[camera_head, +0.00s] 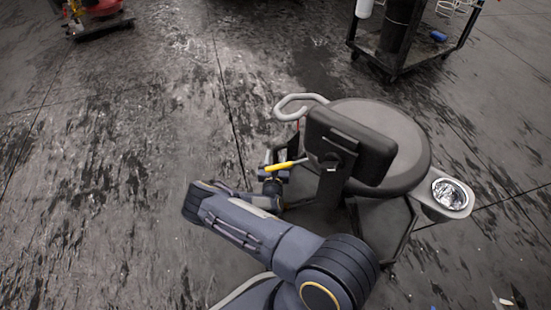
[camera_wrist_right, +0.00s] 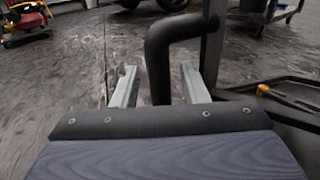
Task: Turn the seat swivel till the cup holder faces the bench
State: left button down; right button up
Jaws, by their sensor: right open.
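The swivel seat (camera_head: 402,135) is a round dark stool with a padded backrest (camera_head: 350,145) on its near side. A grey looped handle (camera_head: 300,98) sticks out at its left. The cup holder (camera_head: 449,194), with a shiny metal bowl, juts out to the right. My right gripper (camera_head: 272,168) is at the left of the backrest, below the looped handle. In the right wrist view, the fingers (camera_wrist_right: 159,76) are open, with a dark bent tube (camera_wrist_right: 158,55) showing between them; contact cannot be told. My left gripper is out of view. No bench is clearly identifiable.
A yellow-handled item (camera_head: 284,166) lies beside my right gripper. A dark wheeled cart (camera_head: 412,58) stands at the top right, behind the seat. A low red-and-dark trolley (camera_head: 100,22) is at the top left. The floor (camera_head: 120,150) on the left is clear.

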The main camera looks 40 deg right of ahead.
jog(key=shift+w+d, duration=0.2)
jog(key=shift+w, duration=0.05)
grip_shut()
